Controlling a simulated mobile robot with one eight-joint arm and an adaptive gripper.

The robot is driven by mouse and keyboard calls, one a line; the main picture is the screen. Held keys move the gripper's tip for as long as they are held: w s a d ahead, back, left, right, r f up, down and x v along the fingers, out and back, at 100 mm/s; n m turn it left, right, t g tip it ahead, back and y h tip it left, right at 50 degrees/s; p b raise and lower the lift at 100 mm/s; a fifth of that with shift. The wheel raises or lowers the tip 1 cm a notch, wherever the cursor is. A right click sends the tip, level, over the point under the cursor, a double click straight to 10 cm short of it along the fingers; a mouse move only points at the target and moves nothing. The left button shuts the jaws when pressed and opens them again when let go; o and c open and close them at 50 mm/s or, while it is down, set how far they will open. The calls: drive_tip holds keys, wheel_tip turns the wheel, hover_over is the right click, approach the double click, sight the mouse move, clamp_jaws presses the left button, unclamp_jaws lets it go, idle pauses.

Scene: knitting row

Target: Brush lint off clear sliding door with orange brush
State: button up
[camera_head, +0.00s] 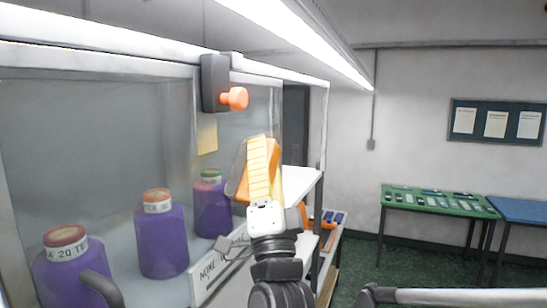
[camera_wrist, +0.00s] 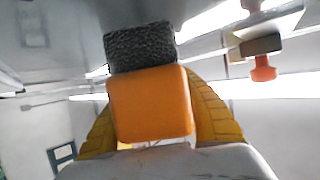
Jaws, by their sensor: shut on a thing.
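The clear sliding door (camera_head: 100,130) fills the left of the head view, a framed pane in front of purple cones. My gripper (camera_head: 258,150) has yellow ribbed fingers and is raised near the right part of the door. It is shut on the orange brush (camera_wrist: 150,105), which has a dark grey bristle block (camera_wrist: 140,46) at its far end in the wrist view. In the head view the fingers hide much of the brush. I cannot tell whether the bristles touch the pane. I cannot make out lint.
Purple cones (camera_head: 163,240) stand behind the pane. A dark box with an orange knob (camera_head: 235,98) sits on the frame above my gripper, close to it. A white shelf unit (camera_head: 300,182) stands just right. A green table (camera_head: 436,200) and open floor lie farther right.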

drive_tip(key=shift+w+d+b, duration=1.5)
drive_tip(key=shift+w+d, duration=0.85)
drive_tip(key=shift+w, duration=4.2)
drive_tip(key=shift+s+a+p, duration=0.15)
drive_tip(key=shift+s+a, duration=0.7)
drive_tip(key=shift+s, duration=1.5)
drive_tip(key=shift+s+a+p, duration=0.2)
drive_tip(key=shift+s+a, duration=0.65)
drive_tip(key=shift+s, duration=1.45)
drive_tip(key=shift+s+a+p, duration=0.15)
drive_tip(key=shift+s+a, duration=0.7)
drive_tip(key=shift+s, duration=1.5)
drive_tip(key=shift+d, duration=0.55)
drive_tip(key=s+d+p, duration=0.2)
drive_tip(key=s+d, duration=0.1)
drive_tip(key=d, duration=0.4)
drive_tip(key=shift+d, duration=0.2)
